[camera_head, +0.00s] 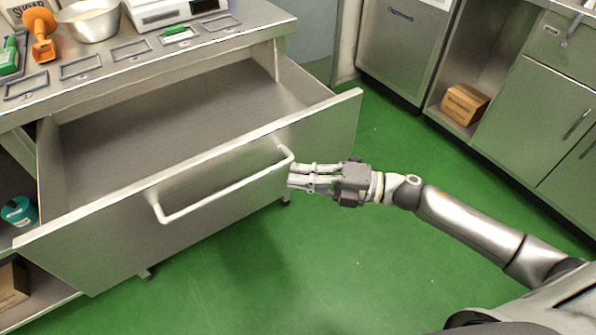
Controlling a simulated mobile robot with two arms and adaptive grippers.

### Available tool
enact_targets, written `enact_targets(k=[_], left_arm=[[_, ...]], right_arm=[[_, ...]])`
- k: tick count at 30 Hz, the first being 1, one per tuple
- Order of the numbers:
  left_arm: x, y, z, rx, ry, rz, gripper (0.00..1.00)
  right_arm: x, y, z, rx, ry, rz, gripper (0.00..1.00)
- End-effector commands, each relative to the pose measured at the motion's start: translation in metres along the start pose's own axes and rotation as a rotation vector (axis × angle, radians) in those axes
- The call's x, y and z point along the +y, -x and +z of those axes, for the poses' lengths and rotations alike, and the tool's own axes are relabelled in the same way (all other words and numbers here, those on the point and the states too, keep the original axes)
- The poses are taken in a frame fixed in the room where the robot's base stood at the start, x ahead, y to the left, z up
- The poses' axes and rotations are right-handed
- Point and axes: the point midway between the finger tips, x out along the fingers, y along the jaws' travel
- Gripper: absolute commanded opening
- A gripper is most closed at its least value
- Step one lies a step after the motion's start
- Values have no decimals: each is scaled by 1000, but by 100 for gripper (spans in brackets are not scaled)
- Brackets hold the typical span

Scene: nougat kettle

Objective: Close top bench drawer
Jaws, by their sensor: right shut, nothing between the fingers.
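The top bench drawer (120,238) is pulled well out from under the bench top (95,97), and its inside looks empty. Its long white bar handle (225,188) runs across the drawer front. My right gripper (292,179) is shut and empty, at the right end of the handle, in front of the drawer front. I cannot tell whether its fingertips touch the handle or the drawer front. My left gripper is not in view.
On the bench stand a metal bowl (90,20), a white scale (165,12), an orange tool (40,38) and several small frames. A teal container (18,211) sits on a shelf at left.

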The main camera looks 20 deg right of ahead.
Motion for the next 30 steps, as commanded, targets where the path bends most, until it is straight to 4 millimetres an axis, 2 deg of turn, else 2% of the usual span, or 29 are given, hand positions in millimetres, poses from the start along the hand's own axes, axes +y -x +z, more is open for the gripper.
enact_targets(k=[6, 22, 30], left_arm=[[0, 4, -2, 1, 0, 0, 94], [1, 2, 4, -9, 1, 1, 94], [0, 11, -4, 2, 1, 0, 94]], right_arm=[[0, -8, 7, 0, -1, 1, 0], [0, -11, 11, 1, 0, 1, 0], [1, -35, 35, -1, 3, 4, 0]])
